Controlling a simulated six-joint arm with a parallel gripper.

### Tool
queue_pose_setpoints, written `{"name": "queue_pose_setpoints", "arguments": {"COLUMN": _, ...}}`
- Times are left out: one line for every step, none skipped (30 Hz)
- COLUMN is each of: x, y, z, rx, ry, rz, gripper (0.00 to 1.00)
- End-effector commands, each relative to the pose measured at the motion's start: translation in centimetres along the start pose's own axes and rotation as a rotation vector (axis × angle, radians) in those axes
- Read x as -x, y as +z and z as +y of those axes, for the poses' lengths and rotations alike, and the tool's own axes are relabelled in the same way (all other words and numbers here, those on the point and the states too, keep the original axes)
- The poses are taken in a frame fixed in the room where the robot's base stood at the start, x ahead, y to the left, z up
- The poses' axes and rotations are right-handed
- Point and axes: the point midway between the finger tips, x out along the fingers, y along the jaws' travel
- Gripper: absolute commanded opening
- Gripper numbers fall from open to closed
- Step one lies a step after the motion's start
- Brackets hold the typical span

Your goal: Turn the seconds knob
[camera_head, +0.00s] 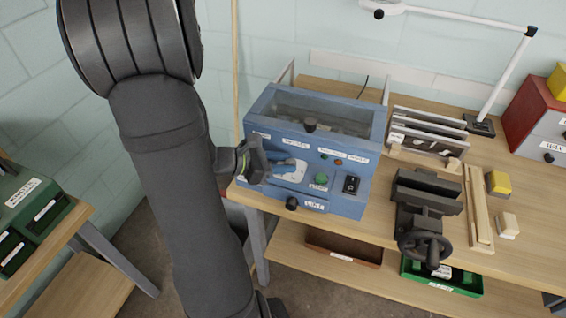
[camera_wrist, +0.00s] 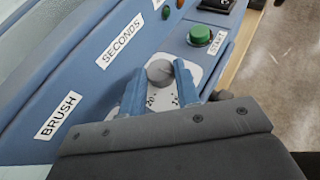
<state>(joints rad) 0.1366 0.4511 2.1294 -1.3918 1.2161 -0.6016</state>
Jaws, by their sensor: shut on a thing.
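The seconds knob (camera_wrist: 160,70) is a small grey round knob on a white dial plate (camera_wrist: 188,88), with the numeral 20 readable, below the SECONDS label (camera_wrist: 121,42). It is on the sloped front of the blue machine (camera_head: 335,192). My gripper (camera_wrist: 157,80) is shut on the knob, with one blue finger on each side of it. In the head view my gripper (camera_head: 286,164) reaches the machine's front from the left, and its fingers lie over the dial plate, hiding the knob there.
A green START button (camera_wrist: 200,35) and a black rocker switch (camera_head: 351,185) are right of the dial. A dark knob (camera_head: 292,203) is below it, and a BRUSH label (camera_wrist: 58,115) is to the left. A vise (camera_head: 425,200) stands right of the machine.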

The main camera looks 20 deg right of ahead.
Motion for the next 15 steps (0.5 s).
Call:
{"name": "queue_pose_setpoints", "arguments": {"x": -0.03, "y": 0.07, "z": 0.27, "rx": -0.019, "ry": -0.042, "rz": -0.002, "gripper": 0.07}}
{"name": "queue_pose_setpoints", "arguments": {"x": -0.04, "y": 0.04, "z": 0.32, "rx": -0.029, "ry": -0.067, "rz": -0.002, "gripper": 0.07}}
{"name": "queue_pose_setpoints", "arguments": {"x": -0.04, "y": 0.08, "z": 0.40, "rx": -0.043, "ry": -0.099, "rz": -0.003, "gripper": 0.07}}
{"name": "queue_pose_setpoints", "arguments": {"x": -0.05, "y": 0.07, "z": 0.43, "rx": -0.052, "ry": -0.122, "rz": -0.002, "gripper": 0.07}}
{"name": "queue_pose_setpoints", "arguments": {"x": -0.06, "y": 0.08, "z": 0.47, "rx": -0.061, "ry": -0.144, "rz": -0.003, "gripper": 0.07}}
{"name": "queue_pose_setpoints", "arguments": {"x": -0.07, "y": 0.06, "z": 0.50, "rx": -0.071, "ry": -0.168, "rz": -0.002, "gripper": 0.07}}
{"name": "queue_pose_setpoints", "arguments": {"x": -0.06, "y": 0.10, "z": 0.53, "rx": -0.077, "ry": -0.183, "rz": -0.003, "gripper": 0.07}}
{"name": "queue_pose_setpoints", "arguments": {"x": -0.05, "y": 0.11, "z": 0.56, "rx": -0.083, "ry": -0.196, "rz": -0.003, "gripper": 0.07}}
{"name": "queue_pose_setpoints", "arguments": {"x": -0.04, "y": 0.09, "z": 0.55, "rx": -0.087, "ry": -0.208, "rz": -0.002, "gripper": 0.07}}
{"name": "queue_pose_setpoints", "arguments": {"x": -0.04, "y": 0.09, "z": 0.55, "rx": -0.089, "ry": -0.215, "rz": -0.002, "gripper": 0.07}}
{"name": "queue_pose_setpoints", "arguments": {"x": -0.03, "y": 0.10, "z": 0.56, "rx": -0.091, "ry": -0.219, "rz": -0.002, "gripper": 0.07}}
{"name": "queue_pose_setpoints", "arguments": {"x": -0.02, "y": 0.10, "z": 0.55, "rx": -0.092, "ry": -0.222, "rz": -0.002, "gripper": 0.07}}
{"name": "queue_pose_setpoints", "arguments": {"x": -0.02, "y": 0.11, "z": 0.55, "rx": -0.092, "ry": -0.223, "rz": -0.002, "gripper": 0.07}}
{"name": "queue_pose_setpoints", "arguments": {"x": -0.02, "y": 0.11, "z": 0.54, "rx": -0.092, "ry": -0.223, "rz": -0.002, "gripper": 0.07}}
{"name": "queue_pose_setpoints", "arguments": {"x": -0.02, "y": 0.11, "z": 0.54, "rx": -0.092, "ry": -0.222, "rz": -0.002, "gripper": 0.07}}
